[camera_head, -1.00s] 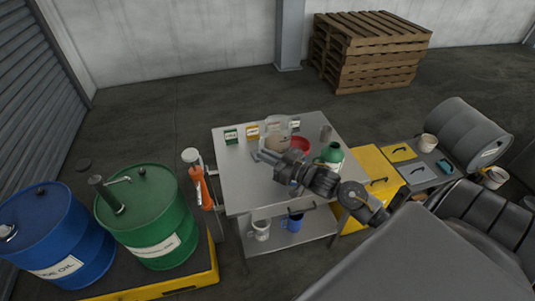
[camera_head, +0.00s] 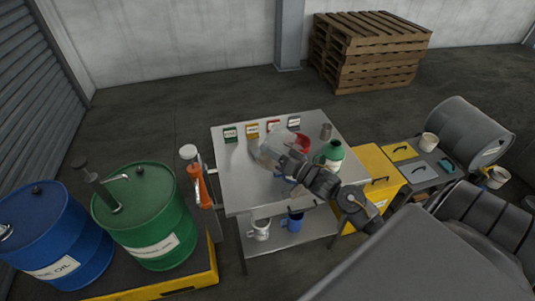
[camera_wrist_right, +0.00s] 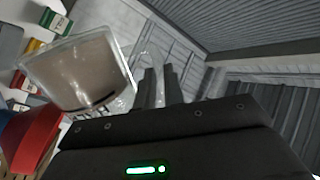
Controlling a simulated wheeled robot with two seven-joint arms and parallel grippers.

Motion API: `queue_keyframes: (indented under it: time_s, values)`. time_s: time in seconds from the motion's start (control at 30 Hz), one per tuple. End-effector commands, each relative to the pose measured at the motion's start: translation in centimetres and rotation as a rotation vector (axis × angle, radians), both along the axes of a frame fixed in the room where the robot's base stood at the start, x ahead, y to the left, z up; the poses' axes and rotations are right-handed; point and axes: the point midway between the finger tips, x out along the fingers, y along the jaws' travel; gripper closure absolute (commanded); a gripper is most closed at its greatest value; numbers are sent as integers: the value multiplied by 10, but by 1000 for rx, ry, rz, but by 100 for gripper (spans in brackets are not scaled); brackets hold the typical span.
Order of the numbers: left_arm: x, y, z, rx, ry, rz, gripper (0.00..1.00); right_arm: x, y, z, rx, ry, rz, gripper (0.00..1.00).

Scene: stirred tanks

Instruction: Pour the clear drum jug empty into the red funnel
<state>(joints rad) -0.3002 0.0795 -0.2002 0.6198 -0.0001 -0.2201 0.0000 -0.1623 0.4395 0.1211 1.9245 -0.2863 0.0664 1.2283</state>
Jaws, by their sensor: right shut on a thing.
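The clear drum jug (camera_head: 279,143) is held above the metal table, tilted toward the red funnel (camera_head: 304,144). In the right wrist view the jug (camera_wrist_right: 80,72) has a grey-brown content showing through its wall. My right gripper (camera_head: 268,158) is shut on the jug; its dark fingers also show in the right wrist view (camera_wrist_right: 160,88), at the jug's handle side. The red funnel shows at the lower left of that view (camera_wrist_right: 32,135), close to the jug. I cannot make out a stream between them. My left gripper is not in view.
A green bottle (camera_head: 332,155) stands right of the funnel, with a metal cup (camera_head: 326,131) behind. Green (camera_head: 147,215) and blue (camera_head: 50,235) drums stand left. The table's front left is clear.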

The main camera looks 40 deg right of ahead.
Motion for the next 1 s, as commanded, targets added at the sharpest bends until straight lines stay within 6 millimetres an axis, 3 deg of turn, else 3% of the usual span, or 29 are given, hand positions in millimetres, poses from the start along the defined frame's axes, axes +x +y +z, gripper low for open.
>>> queue_keyframes:
  time_s: [1.0]
  values:
    - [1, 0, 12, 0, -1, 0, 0, 6, -31, 30, 358, 64, 0, 100]
